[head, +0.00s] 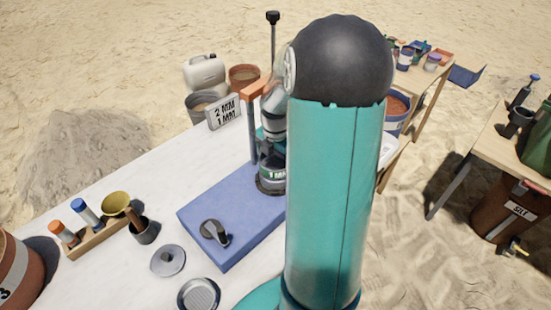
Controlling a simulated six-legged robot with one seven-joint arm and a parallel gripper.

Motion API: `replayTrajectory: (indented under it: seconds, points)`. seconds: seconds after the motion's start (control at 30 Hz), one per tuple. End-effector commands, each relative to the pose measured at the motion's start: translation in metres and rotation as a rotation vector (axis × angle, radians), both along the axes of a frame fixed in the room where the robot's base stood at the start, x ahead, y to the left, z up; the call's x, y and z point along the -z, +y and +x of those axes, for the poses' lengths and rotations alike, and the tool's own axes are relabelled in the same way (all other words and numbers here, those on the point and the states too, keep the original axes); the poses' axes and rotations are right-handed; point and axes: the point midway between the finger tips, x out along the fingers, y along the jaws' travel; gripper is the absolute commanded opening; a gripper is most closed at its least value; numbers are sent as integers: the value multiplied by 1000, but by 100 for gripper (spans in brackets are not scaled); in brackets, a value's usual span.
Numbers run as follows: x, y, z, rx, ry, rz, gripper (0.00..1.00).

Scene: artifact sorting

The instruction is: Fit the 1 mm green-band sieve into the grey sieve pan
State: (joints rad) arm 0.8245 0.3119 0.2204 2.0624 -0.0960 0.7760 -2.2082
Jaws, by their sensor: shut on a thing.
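The 1 mm green-band sieve (271,173) stands upright at the far end of the blue shaker base, low beside its post, with "1 M" readable on its side. My gripper (267,153) comes down on it from above and is shut on it; my arm hides its right part and most of the jaws. A dark round rim or seat (268,188) shows just under the sieve. I cannot tell whether this is the grey sieve pan, or whether the sieve is seated. A round grey metal dish (199,295) lies on the white table at the bottom.
The blue shaker base (225,222) carries a dark knob (214,232) and a post with an orange top bar (257,88). A grey lid (168,260), a brass funnel (116,203) and a tube rack (92,238) stand left. A "2 MM 1 MM" sign (223,112) stands behind.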

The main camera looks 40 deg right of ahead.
Motion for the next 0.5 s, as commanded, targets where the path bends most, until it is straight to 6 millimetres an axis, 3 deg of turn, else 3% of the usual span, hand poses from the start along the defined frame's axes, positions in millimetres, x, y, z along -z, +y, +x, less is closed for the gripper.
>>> replayTrajectory:
  seconds: [0.5]
  points:
    - [12,0,0,0,0,0,66]
